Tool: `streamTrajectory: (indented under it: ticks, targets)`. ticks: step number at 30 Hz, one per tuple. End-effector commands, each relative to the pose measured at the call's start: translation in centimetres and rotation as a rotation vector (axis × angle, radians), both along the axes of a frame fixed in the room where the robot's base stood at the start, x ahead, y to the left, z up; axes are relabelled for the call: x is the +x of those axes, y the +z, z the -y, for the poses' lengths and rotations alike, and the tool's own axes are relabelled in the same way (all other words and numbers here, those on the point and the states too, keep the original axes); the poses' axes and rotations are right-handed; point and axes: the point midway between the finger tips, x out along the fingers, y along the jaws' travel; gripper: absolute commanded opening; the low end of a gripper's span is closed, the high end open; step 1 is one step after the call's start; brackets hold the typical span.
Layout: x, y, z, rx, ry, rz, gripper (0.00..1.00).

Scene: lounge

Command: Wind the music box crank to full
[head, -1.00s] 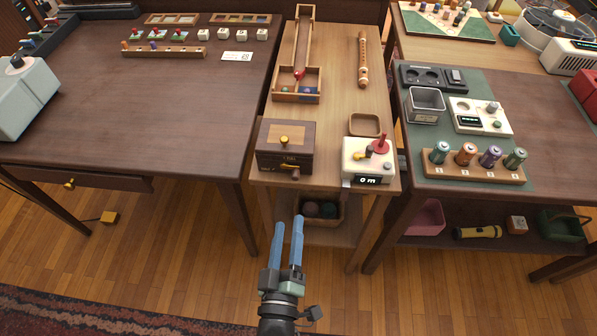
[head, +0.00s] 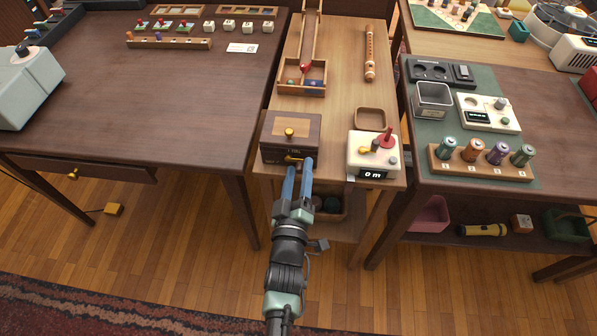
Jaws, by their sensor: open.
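The music box (head: 290,136) is a dark brown wooden box with a lighter lid panel and a brass knob on top. It sits at the front left of the narrow light-wood table. Its brass crank (head: 293,158) shows on the front face, partly hidden by my fingertips. My gripper (head: 298,168) has two blue fingers pointing at the box's front, with a narrow gap between them. It is open, with its tips at the crank. I cannot tell whether they touch it.
A basket with balls (head: 330,208) is on the shelf below. Darker tables flank both sides.

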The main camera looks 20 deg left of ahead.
Motion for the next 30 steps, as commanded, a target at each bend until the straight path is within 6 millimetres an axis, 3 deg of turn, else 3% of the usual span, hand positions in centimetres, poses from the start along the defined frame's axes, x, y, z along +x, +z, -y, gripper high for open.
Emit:
streamTrajectory:
  ticks: [3,12,30]
  targets:
    - [-0.02,-0.01,0.0,0.0,0.0,0.0,0.53]
    - [-0.05,0.0,0.01,0.0,0.0,0.0,0.0]
    - [-0.06,-0.4,0.01,0.09,0.0,-0.026,0.0]
